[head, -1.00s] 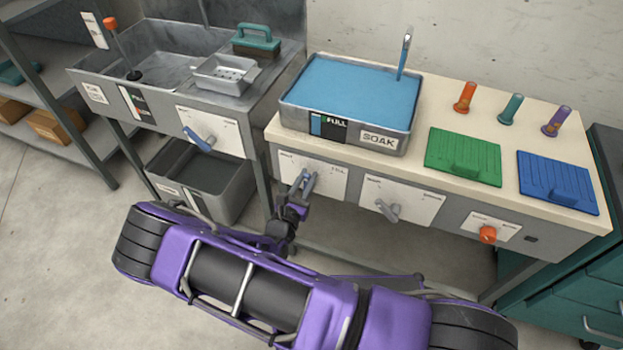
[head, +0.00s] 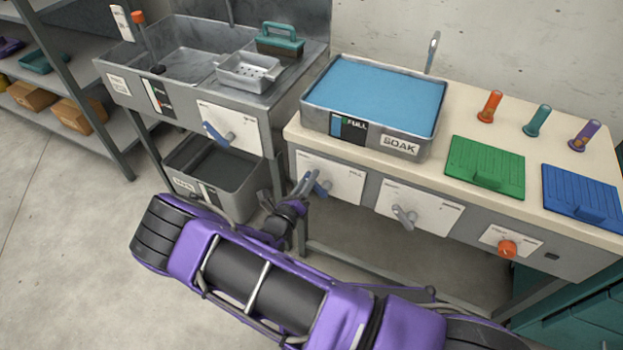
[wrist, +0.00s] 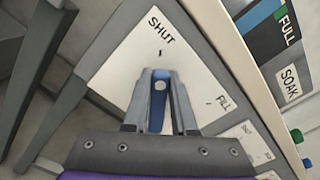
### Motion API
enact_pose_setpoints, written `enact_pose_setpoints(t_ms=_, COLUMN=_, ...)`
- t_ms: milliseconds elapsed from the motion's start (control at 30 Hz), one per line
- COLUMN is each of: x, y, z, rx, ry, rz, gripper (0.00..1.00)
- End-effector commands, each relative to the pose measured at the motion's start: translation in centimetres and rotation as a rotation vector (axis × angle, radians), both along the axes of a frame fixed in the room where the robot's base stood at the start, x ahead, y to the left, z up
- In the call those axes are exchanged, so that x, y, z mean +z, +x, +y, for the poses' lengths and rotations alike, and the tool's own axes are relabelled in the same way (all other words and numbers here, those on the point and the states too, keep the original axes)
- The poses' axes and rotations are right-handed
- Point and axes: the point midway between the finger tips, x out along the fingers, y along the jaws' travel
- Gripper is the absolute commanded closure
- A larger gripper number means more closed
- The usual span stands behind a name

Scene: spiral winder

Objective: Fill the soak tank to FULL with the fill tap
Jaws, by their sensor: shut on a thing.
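The soak tank (head: 375,90) stands on the bench, with blue water near its rim. Its gauge (head: 348,128) shows a tall blue bar beside the FULL label; the gauge (wrist: 262,30) also shows in the wrist view. The fill tap is a blue lever (wrist: 158,100) on a white plate (wrist: 120,75) marked SHUT and FILL. My gripper (wrist: 160,90) is shut on the lever, one finger on each side. The lever lies in line with the SHUT mark, away from the FILL mark. In the head view my gripper (head: 312,184) partly hides the lever.
A second lever plate (head: 418,207) and an orange knob (head: 507,249) are on the bench front to the right. A sink (head: 180,65) with its own blue lever (head: 216,135) is at left, above a grey bin (head: 225,175). The spout (head: 432,52) rises behind the tank.

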Motion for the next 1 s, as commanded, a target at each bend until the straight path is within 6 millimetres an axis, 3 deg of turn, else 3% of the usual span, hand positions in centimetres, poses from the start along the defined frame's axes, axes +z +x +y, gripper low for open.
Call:
enact_pose_setpoints(t_ms=567, x=-0.29, y=-0.02, z=0.25, rx=0.002, ry=-0.035, rz=0.016, gripper=1.0)
enact_pose_setpoints(t_ms=600, x=-0.29, y=-0.02, z=0.25, rx=0.002, ry=-0.035, rz=0.016, gripper=0.71)
enact_pose_setpoints(t_ms=733, x=-0.25, y=0.0, z=0.23, rx=0.002, ry=-0.034, rz=0.014, gripper=0.48)
enact_pose_setpoints(t_ms=1000, x=-0.19, y=0.02, z=0.18, rx=0.001, ry=-0.033, rz=0.013, gripper=0.45)
